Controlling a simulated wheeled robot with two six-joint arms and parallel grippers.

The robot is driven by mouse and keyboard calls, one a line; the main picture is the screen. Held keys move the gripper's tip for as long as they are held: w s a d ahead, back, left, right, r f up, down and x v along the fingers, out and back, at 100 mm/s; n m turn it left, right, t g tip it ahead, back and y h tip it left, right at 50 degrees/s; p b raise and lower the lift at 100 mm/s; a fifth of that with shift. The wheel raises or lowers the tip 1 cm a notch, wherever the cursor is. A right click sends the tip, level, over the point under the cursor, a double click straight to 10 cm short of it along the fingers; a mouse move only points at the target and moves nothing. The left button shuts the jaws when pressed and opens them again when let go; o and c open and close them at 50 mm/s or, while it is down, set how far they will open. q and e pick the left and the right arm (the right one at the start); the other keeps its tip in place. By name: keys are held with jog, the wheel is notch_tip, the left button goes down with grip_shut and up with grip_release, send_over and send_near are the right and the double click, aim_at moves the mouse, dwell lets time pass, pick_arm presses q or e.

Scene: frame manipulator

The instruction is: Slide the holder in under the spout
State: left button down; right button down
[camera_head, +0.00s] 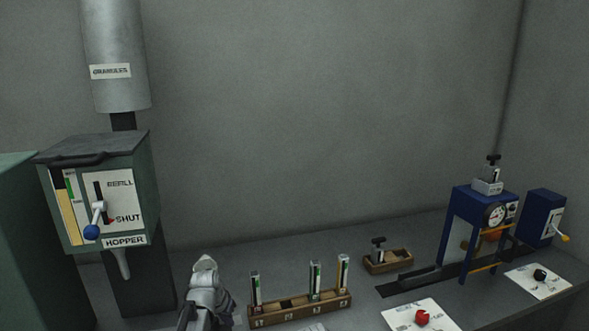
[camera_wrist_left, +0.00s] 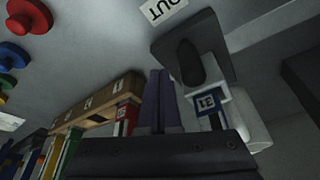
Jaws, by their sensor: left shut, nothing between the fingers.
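The hopper (camera_head: 125,185) stands at the left on a dark stand, and its grey spout (camera_head: 122,264) points down from its underside. My left gripper (camera_head: 204,264) is near the bottom of the head view, to the right of the spout. In the left wrist view its fingers (camera_wrist_left: 158,100) are shut together with nothing between them. Just right of the fingers, apart from them in the picture, is a small holder-like piece with a blue label (camera_wrist_left: 211,103), beside a dark slotted plate (camera_wrist_left: 222,30). I cannot tell for sure that this piece is the holder. My right gripper is out of view.
A wooden rack (camera_head: 299,311) with several upright gauge-like pieces stands right of my left gripper. A small wooden tray (camera_head: 388,262) is behind it. A blue press (camera_head: 470,215) and a blue box (camera_head: 540,215) stand at the right. A card carries a red knob (camera_head: 422,318).

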pick_arm(q)
jog(key=shift+s+a, duration=1.05)
jog(key=shift+a, duration=2.55)
jog(key=shift+s+a, duration=1)
jog(key=shift+a, duration=2.55)
jog(key=shift+s+a, duration=1.05)
jog(key=shift+a, duration=2.55)
jog(key=shift+w+d, duration=0.2)
jog(key=shift+d, duration=0.45)
jog(key=shift+w+d, duration=0.15)
jog(key=shift+d, duration=0.5)
jog(key=s+p+v, duration=0.1)
jog(key=p+v, duration=0.7)
jog(key=shift+d+r, duration=0.25)
jog(key=shift+d, duration=0.3)
jog(key=shift+s, duration=0.15)
jog(key=s+d+g, duration=0.1)
jog(key=s+d, duration=0.3)
jog(key=d, duration=0.6)
jog(key=s+d+g+y, duration=0.1)
jog(key=s+d, duration=0.4)
jog(key=d, duration=0.6)
jog(key=s+d+f+m+g+y, duration=0.1)
jog(key=s+d, duration=0.4)
jog(key=d, duration=0.6)
jog(key=shift+s+g, duration=0.25)
jog(key=shift+g, duration=0.35)
